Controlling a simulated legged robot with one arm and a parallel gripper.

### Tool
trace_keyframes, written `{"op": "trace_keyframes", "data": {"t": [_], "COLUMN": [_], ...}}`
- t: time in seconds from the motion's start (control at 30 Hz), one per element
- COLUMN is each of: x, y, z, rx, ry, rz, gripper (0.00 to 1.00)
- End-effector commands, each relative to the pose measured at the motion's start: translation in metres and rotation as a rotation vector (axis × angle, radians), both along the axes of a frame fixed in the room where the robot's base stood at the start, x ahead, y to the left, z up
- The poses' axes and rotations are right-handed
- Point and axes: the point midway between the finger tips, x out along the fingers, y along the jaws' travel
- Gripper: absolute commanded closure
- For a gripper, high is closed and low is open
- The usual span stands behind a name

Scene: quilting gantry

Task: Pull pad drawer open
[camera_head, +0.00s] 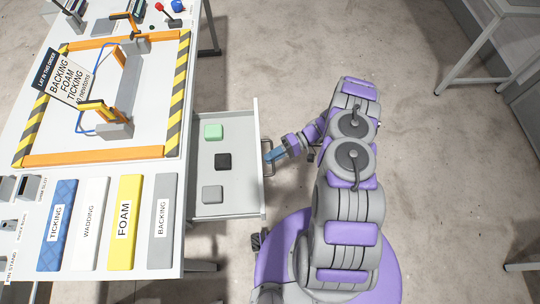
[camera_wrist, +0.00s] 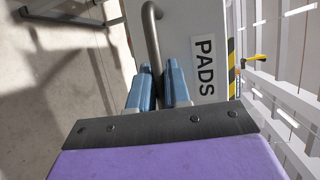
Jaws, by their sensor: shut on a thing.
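The pad drawer (camera_head: 235,190) stands pulled out from the right side of the table in the head view. Inside it lie a green pad (camera_head: 213,131), a black pad (camera_head: 223,161) and a grey pad (camera_head: 212,194). My gripper (camera_head: 272,155) is at the drawer's front, shut on its handle. In the wrist view the blue fingers of my gripper (camera_wrist: 160,88) close around the grey bar handle (camera_wrist: 151,30). The drawer front (camera_wrist: 188,22) beside it carries a "PADS" label (camera_wrist: 204,68). The part of the handle between the fingers is hidden.
The table (camera_head: 150,195) holds blue ticking (camera_head: 57,212), wadding (camera_head: 90,210), yellow foam (camera_head: 125,250) and backing (camera_head: 162,245) slabs. A striped frame (camera_head: 100,157) with orange-handled clamps lies behind them. The floor (camera_head: 430,190) right of my arm is clear.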

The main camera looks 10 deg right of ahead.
Motion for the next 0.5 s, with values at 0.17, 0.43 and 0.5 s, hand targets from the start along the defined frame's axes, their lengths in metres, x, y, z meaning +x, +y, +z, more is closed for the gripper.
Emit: {"op": "trace_keyframes", "data": {"t": [0.17,0.43,0.5], "x": [-0.0014,-0.0013,-0.0013], "y": [0.0005,-0.0022,-0.0022], "z": [-0.0033,-0.0024,-0.0017], "rx": [-0.007,-0.002,-0.001], "ry": [0.001,0.001,0.0], "rz": [0.002,0.001,0.0], "gripper": [1.0,0.69,0.63]}}
